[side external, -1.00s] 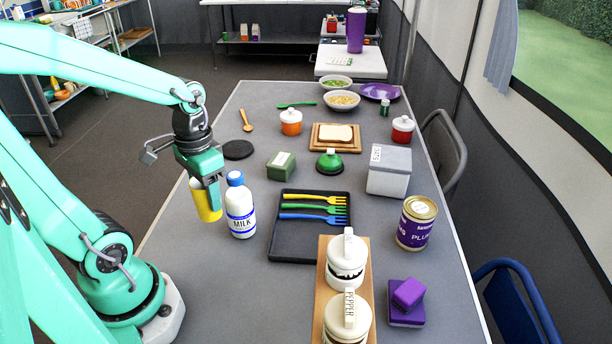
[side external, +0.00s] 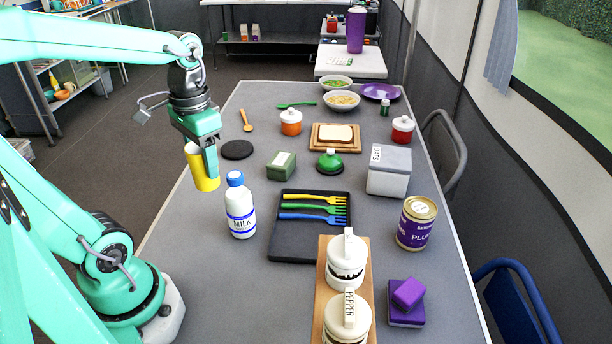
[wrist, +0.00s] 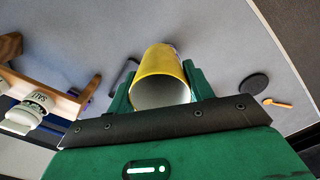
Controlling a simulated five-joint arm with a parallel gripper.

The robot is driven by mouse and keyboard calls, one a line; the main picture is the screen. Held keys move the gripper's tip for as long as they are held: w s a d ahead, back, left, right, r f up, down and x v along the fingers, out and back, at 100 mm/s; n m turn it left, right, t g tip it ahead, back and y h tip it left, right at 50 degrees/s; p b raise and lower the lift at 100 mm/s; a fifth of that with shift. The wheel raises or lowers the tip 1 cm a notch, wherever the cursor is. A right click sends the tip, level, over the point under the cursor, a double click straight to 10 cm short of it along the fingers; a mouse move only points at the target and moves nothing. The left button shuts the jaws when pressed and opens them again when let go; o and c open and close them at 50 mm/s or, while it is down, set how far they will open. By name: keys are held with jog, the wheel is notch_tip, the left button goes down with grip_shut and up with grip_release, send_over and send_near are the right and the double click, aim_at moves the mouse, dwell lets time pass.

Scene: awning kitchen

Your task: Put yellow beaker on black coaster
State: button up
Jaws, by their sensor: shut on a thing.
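The yellow beaker (side external: 203,172) is in my gripper (side external: 210,162), held near the left edge of the table in the side view. In the wrist view the beaker (wrist: 160,64) sits between the two green fingers (wrist: 158,88), with its pale open mouth toward the camera. The black coaster (side external: 237,149) is a flat dark disc on the table, to the right of and beyond the beaker in the side view. It also shows in the wrist view (wrist: 254,84), to the right of the gripper. Nothing lies on the coaster.
A milk bottle (side external: 239,207) stands right of the gripper, nearer the camera. A green box (side external: 281,166) lies right of the coaster. A wooden spoon (side external: 246,120) lies beyond the coaster. A black tray (side external: 290,246) holds several forks.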

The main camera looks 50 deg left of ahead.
jog(key=w+a, duration=0.9)
jog(key=w, duration=0.3)
jog(key=w+a, duration=1)
jog(key=w, duration=0.1)
send_over(234, 153)
notch_tip(234, 153, down, 12)
jog(key=f, duration=0.1)
jog(key=shift+w+f+m, duration=0.1)
jog(key=shift+f+m, duration=0.3)
jog(key=shift+f, duration=1.4)
jog(key=shift+f, duration=0.15)
jog(key=o, duration=1)
jog(key=shift+c, duration=0.2)
